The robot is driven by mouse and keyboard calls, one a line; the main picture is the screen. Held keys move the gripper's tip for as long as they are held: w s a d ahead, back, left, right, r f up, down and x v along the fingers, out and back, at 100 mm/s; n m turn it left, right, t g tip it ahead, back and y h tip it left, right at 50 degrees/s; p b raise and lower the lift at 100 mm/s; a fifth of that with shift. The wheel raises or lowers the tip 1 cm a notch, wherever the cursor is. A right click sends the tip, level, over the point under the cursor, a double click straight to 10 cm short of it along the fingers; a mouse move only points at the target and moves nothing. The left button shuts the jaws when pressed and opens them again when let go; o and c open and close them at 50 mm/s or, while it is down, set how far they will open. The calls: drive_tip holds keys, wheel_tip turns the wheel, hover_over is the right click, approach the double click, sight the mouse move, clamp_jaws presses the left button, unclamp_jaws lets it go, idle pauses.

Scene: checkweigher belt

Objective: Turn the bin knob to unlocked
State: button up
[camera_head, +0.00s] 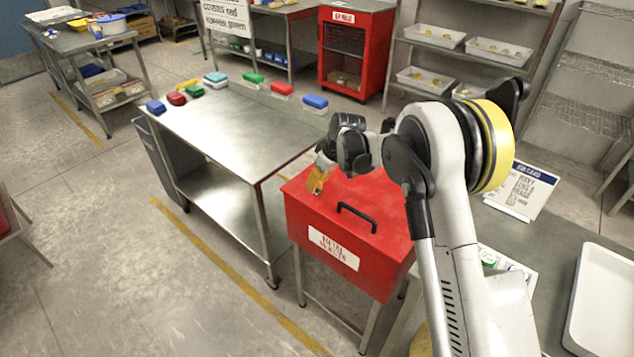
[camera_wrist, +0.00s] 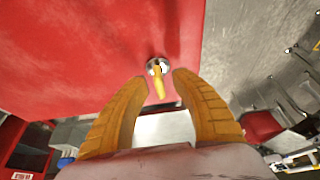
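The red bin (camera_head: 352,228) stands on legs in the middle of the head view, with a black lid handle (camera_head: 357,212) and a white label on its front. In the wrist view its red face (camera_wrist: 80,55) fills the upper left. A small round metal knob (camera_wrist: 153,64) with a yellow pointer (camera_wrist: 159,88) sits on that face near its edge; the pointer points down in the picture. My gripper (camera_head: 318,180) is at the bin's left back side. In the wrist view my gripper (camera_wrist: 159,77) is open, its orange fingers on either side of the pointer; contact cannot be told. The head view hides the knob.
A steel table (camera_head: 230,125) with colored boxes along its far edge stands left of the bin. A grey table (camera_head: 545,260) with a white tray (camera_head: 605,300) and a sign (camera_head: 520,190) is at right. A red cage cabinet (camera_head: 345,45) stands behind. Floor at front left is clear.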

drive_tip(key=v, duration=1.2)
drive_tip(key=shift+s, duration=0.1)
drive_tip(key=s+d+r+m+t+h, duration=0.1)
drive_tip(key=s+d+r+m, duration=0.2)
drive_tip(key=s+d+r, duration=0.45)
drive_tip(key=s+d+r+m+t+h, duration=0.1)
drive_tip(key=s+d+r+m, duration=0.3)
drive_tip(key=s, duration=0.7)
drive_tip(key=s+d+f+m+t, duration=0.1)
drive_tip(key=s+d, duration=0.2)
drive_tip(key=s, duration=0.5)
drive_tip(key=s+d+f+m+t+h, duration=0.1)
drive_tip(key=s+d+f+m, duration=0.1)
drive_tip(key=s, duration=0.7)
drive_tip(key=shift+s+d+m+t+h, duration=0.3)
drive_tip(key=shift+d, duration=0.4)
